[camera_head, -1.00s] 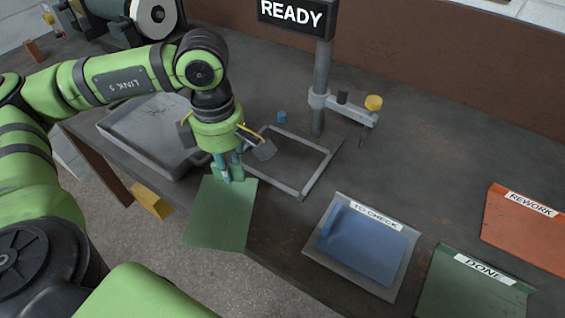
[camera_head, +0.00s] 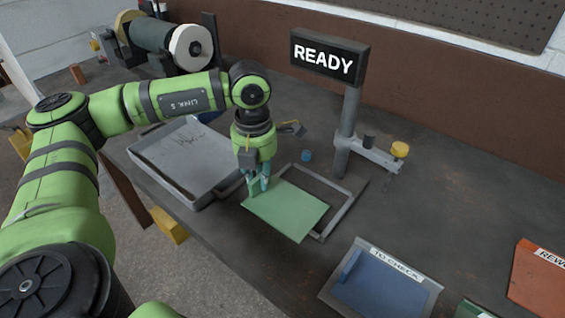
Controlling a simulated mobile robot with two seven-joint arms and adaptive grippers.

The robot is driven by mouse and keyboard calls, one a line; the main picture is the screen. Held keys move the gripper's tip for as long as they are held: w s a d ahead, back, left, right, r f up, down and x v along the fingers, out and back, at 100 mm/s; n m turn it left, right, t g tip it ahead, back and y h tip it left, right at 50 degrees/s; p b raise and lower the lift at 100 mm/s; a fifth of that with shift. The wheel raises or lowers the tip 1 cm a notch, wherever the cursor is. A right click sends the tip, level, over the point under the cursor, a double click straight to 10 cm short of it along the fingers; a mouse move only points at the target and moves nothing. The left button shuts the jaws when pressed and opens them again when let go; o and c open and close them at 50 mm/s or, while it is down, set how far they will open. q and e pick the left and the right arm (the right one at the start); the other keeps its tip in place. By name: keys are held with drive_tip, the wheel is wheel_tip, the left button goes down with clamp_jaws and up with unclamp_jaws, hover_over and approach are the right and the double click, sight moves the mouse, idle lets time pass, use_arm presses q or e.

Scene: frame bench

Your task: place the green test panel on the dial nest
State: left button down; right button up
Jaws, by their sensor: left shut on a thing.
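The green test panel (camera_head: 287,209) is a flat, light green sheet in the middle of the head view. My left gripper (camera_head: 257,187) is shut on its left corner. The panel overlaps the near left part of a grey rectangular frame (camera_head: 350,200) on the bench, which looks like the dial nest. I cannot tell whether the panel touches the frame or hangs just above it. A post with a side arm and a yellow-topped dial part (camera_head: 399,150) stands at the frame's far side. My right gripper is not in view.
A grey tray (camera_head: 150,160) lies left of my gripper. A READY sign (camera_head: 329,59) tops the post, and a small blue cap (camera_head: 307,155) sits near the frame. A blue TO CHECK tray (camera_head: 382,290) and an orange REWORK tray (camera_head: 540,285) lie to the right.

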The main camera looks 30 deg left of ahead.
use_arm(q)
drive_tip(key=w, duration=0.2)
drive_tip(key=w+p, duration=0.1)
drive_tip(key=w, duration=0.2)
drive_tip(key=w+p, duration=0.1)
drive_tip(key=w, duration=0.1)
drive_tip(key=shift+w+d, duration=0.25)
drive_tip(key=shift+d, duration=0.05)
drive_tip(key=shift+f+p, duration=0.9)
drive_tip(key=shift+f, duration=0.85)
drive_tip(key=shift+f, duration=0.1)
drive_tip(key=c, duration=1.6)
unclamp_jaws()
drive_tip(key=shift+f, duration=0.15)
drive_tip(key=o, duration=0.4)
